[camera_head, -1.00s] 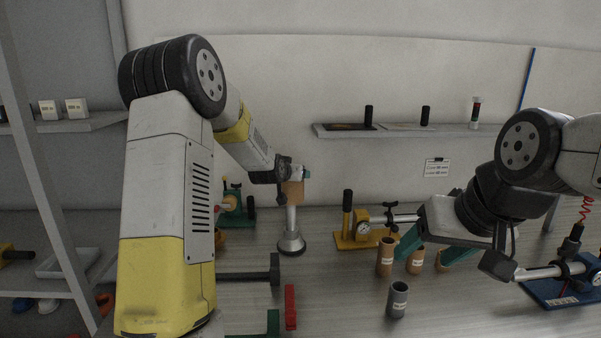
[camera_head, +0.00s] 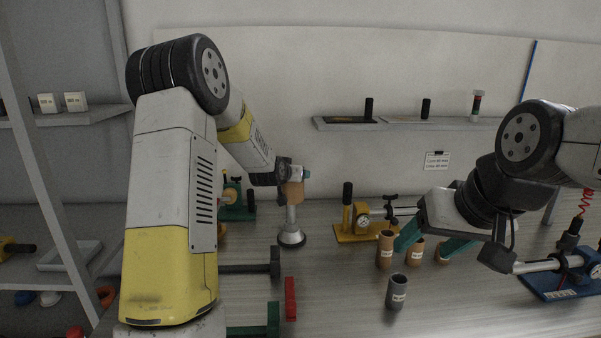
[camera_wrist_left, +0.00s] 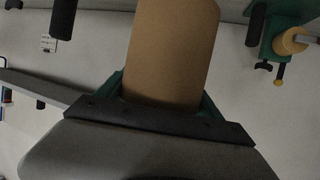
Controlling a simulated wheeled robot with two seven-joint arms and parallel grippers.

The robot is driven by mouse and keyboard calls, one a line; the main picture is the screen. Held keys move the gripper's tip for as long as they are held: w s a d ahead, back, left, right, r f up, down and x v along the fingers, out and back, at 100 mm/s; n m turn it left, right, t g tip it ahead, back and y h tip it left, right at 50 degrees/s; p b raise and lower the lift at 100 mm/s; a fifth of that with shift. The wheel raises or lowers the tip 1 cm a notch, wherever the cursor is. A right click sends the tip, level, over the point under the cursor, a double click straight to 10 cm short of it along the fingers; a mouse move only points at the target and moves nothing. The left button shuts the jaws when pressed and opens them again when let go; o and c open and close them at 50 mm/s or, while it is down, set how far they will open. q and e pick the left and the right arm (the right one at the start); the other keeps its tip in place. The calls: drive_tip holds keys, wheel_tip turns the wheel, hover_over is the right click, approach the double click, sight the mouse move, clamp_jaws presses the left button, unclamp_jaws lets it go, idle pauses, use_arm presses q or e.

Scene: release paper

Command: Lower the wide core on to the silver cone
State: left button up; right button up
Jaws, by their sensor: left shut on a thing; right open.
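The wide core (camera_head: 294,194) is a brown cardboard tube, held at the end of my left arm. My left gripper (camera_head: 289,176) is shut on it. In the left wrist view the core (camera_wrist_left: 172,50) fills the middle, between green fingers. The silver cone (camera_head: 291,237) stands on the table below it, with a slim post rising to the core's lower end. Whether the post's top is inside the core is hidden. My right gripper (camera_head: 430,241) is open, its green fingers spread behind and beside the small brown cores.
Several brown cores (camera_head: 385,250) and a grey core (camera_head: 396,291) stand on the table at centre right. A yellow gauge stand (camera_head: 358,229) is right of the cone. A green device (camera_head: 237,205) is left of it. A red block (camera_head: 290,298) lies in front.

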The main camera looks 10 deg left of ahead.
sight(290, 209)
use_arm(q)
drive_tip(key=shift+f, duration=3.65)
drive_tip(key=shift+f, duration=0.35)
drive_tip(key=shift+f, duration=1.2)
drive_tip(key=shift+f, duration=0.35)
drive_tip(key=shift+f, duration=1)
drive_tip(key=o, duration=1.5)
drive_tip(key=shift+f, duration=0.1)
drive_tip(key=v, duration=0.7)
drive_tip(key=shift+s, duration=0.4)
drive_tip(key=shift+r, duration=0.25)
